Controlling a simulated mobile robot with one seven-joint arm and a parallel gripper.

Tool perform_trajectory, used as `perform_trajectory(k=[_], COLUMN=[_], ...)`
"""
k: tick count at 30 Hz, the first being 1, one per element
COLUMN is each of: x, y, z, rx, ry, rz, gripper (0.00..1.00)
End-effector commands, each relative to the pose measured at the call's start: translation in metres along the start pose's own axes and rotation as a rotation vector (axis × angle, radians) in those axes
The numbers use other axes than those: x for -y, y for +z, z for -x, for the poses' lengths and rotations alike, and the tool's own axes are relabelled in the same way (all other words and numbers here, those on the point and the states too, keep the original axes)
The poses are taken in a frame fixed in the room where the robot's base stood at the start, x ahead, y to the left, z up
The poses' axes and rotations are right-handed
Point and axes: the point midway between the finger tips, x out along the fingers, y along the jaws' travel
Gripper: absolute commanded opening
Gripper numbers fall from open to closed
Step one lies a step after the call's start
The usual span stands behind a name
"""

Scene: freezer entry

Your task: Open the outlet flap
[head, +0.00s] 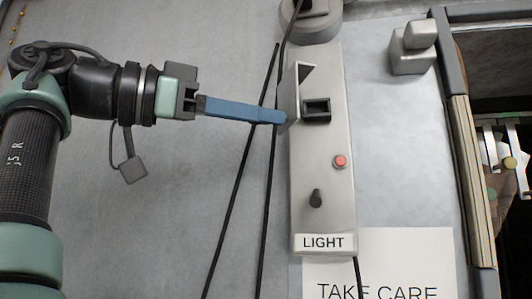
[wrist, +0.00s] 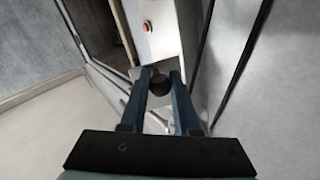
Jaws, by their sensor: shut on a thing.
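The outlet flap (head: 293,95) is a light grey plate on the upper part of the grey switch panel. It stands out from the panel on the left of the dark outlet socket (head: 317,110), and the socket's face shows. My gripper (head: 280,116) comes in from the left, its blue fingers ending at the flap's lower outer edge and shut on it. In the wrist view my gripper (wrist: 160,78) shows two blue fingers with a dark rounded piece between their tips; the flap itself is hard to make out there.
The panel (head: 310,225) carries a red button (head: 340,161), a black knob (head: 315,198) and a LIGHT label (head: 323,242). Black cables (head: 238,170) hang left of it, passing near my fingers. A sign (head: 385,275) is below, and a doorway edge (head: 465,160) is at right.

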Motion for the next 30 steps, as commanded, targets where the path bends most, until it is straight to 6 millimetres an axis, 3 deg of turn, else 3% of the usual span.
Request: perform_trajectory(k=[6, 7, 11, 22, 30], x=[0.0, 0.0, 0.0, 0.0, 0.0], y=[-0.002, -0.002, -0.001, 0.0, -0.001], z=[0.0, 0.0, 0.0, 0.005, 0.048], rx=[-0.003, -0.003, -0.002, -0.001, -0.001], ry=[-0.003, -0.003, -0.002, -0.002, -0.002], rz=[-0.001, -0.001, -0.001, 0.0, 0.0], gripper=[0.0, 0.35, 0.59, 0.6, 0.6])
